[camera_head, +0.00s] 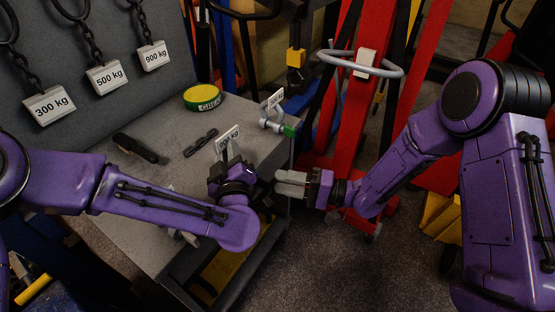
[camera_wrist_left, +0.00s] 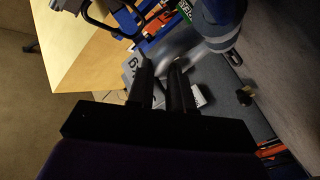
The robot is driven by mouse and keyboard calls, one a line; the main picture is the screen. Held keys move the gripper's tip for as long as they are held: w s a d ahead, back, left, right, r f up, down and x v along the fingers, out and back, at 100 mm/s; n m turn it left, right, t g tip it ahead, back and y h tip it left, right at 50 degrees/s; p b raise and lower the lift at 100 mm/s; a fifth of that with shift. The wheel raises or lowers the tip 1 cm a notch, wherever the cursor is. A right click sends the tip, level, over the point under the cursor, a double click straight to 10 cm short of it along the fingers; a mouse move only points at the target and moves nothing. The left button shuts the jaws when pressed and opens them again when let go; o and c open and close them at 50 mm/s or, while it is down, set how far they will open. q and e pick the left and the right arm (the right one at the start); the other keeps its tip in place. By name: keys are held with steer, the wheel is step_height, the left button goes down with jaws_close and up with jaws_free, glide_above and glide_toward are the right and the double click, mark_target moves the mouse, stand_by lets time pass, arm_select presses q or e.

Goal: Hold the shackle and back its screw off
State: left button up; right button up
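A grey shackle (camera_head: 268,124) with a green screw end (camera_head: 289,131) and a white weight tag (camera_head: 275,99) sits near the bench's right edge. My left gripper (camera_head: 232,158) is nearer the front, beside a second white tag (camera_head: 228,138), and apart from that shackle. In the left wrist view, the dark fingers (camera_wrist_left: 162,75) are close together in front of a curved grey part (camera_wrist_left: 180,48) and a tag (camera_wrist_left: 130,70); I cannot tell whether they grip anything. My right gripper (camera_head: 290,184) is off the bench's right edge, its pale fingers pointing left; its gap is unclear.
The grey bench top (camera_head: 180,120) carries a green-yellow grease tin (camera_head: 203,97), a dark-handled tool (camera_head: 137,148) and black links (camera_head: 200,143). Chains with weight tags hang on the back panel. A red jack frame with a grey ring handle (camera_head: 390,69) stands behind my right arm.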

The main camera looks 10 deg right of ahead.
arm_select(q)
steer(key=o, duration=0.4)
steer(key=shift+o, duration=0.2)
